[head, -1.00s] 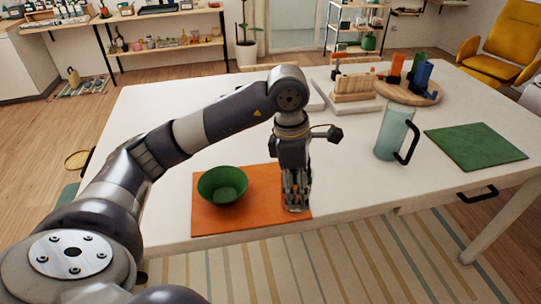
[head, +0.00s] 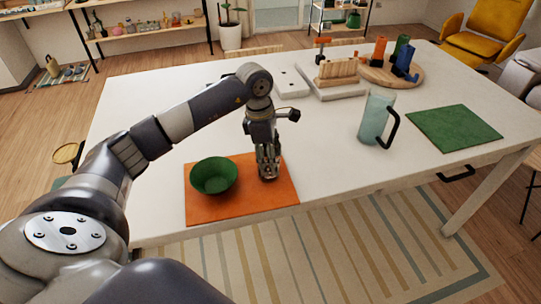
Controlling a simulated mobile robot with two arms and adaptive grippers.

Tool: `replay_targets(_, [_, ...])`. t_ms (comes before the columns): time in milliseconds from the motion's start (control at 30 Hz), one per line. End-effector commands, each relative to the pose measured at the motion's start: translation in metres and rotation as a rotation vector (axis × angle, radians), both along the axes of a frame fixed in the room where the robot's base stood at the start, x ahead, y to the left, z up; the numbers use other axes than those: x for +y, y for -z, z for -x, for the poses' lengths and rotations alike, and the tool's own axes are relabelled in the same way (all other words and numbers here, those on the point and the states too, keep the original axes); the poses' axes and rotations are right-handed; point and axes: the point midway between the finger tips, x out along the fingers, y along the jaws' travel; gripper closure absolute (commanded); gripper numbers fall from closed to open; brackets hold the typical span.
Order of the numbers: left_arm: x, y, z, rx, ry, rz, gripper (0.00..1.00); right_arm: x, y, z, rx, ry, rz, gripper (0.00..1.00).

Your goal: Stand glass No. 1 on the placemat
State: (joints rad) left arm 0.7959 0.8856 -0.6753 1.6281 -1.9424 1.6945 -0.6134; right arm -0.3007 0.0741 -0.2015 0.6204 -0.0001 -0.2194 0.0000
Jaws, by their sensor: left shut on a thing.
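My left gripper (head: 267,172) points down over the right part of the orange placemat (head: 235,210). It is shut on a small clear glass (head: 268,177), which shows only in part between the fingers. Any number on the glass cannot be read. I cannot tell whether its base touches the placemat or is just above it. A green bowl (head: 214,177) stands on the placemat's left part, to the left of the gripper and apart from it. My right gripper is not in view.
A pale blue pitcher (head: 374,118) with a dark handle stands right of the gripper. A green mat (head: 454,128) lies bare at the right. A wooden rack (head: 336,72) and a round board (head: 377,75) with coloured items stand at the back. The table's middle is clear.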

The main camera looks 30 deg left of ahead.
Motion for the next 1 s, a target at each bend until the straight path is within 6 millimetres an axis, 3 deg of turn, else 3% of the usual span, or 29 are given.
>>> replay_targets(233, [0.0,0.004,0.0,0.0,0.0,0.001,0.78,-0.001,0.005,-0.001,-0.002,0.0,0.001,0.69])
replay_targets(267, [0.0,0.004,0.0,0.001,0.0,0.0,0.44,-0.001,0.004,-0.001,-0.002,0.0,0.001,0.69])
replay_targets(333, [0.0,0.003,0.0,0.001,0.0,0.0,0.28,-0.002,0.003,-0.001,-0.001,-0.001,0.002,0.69])
replay_targets(767, [0.0,-0.001,0.0,0.001,0.0,0.0,0.28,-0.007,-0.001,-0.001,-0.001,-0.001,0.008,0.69])
replay_targets(867, [0.001,-0.009,0.0,-0.002,0.0,0.0,0.28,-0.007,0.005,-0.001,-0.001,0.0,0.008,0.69])
replay_targets(1000, [0.006,-0.037,0.001,-0.006,-0.001,-0.001,0.28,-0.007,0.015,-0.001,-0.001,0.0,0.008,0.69])
